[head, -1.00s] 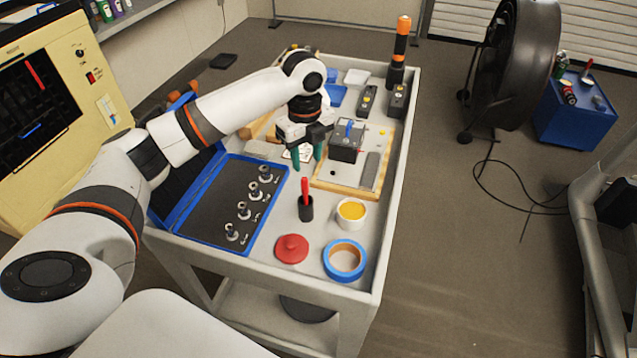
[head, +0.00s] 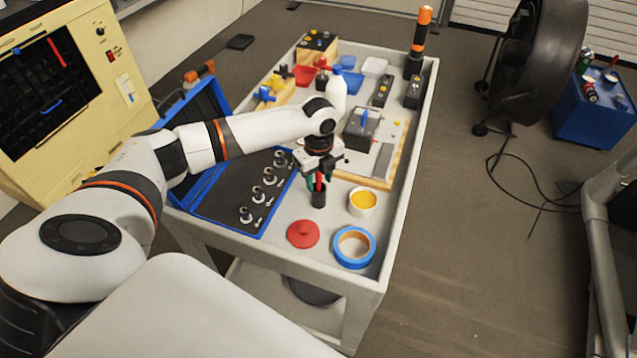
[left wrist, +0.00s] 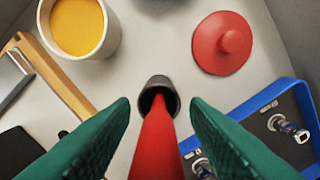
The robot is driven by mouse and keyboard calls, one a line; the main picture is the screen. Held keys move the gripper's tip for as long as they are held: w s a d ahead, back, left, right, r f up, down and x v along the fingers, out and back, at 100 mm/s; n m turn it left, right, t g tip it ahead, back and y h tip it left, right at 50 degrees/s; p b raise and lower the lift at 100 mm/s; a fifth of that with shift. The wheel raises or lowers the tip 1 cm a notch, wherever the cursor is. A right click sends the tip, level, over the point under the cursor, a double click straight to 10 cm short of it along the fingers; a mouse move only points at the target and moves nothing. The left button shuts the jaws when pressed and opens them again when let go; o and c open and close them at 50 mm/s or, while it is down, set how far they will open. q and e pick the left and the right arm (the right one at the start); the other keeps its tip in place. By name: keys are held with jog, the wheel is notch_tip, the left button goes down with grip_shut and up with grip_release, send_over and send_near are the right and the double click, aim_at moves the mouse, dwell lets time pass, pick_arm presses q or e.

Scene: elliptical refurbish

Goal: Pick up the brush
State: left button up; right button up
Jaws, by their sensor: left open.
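The brush shows as a red handle (left wrist: 156,145) standing in a small dark cup (left wrist: 158,88) in the left wrist view. In the head view the red handle (head: 319,183) rises from the black cup (head: 318,198) on the cart top. My left gripper (head: 318,182) is directly above the cup, pointing down. Its green fingers (left wrist: 160,125) are open, one on each side of the red handle, with visible gaps. The brush's lower end is hidden inside the cup. My right gripper is not in view.
Close to the cup are a white pot of yellow stuff (head: 362,202), a red lid (head: 303,234), a blue tape roll (head: 353,247) and a blue open case (head: 205,215) with metal fittings. The grey cart (head: 400,215) has a raised rim.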

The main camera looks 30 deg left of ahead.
pick_arm(q)
jog(key=shift+f, duration=0.15)
jog(key=shift+c, duration=0.2)
grip_shut()
notch_tip(320, 180, up, 10)
jog(key=shift+r+b, duration=0.1)
jog(key=shift+b, duration=0.6)
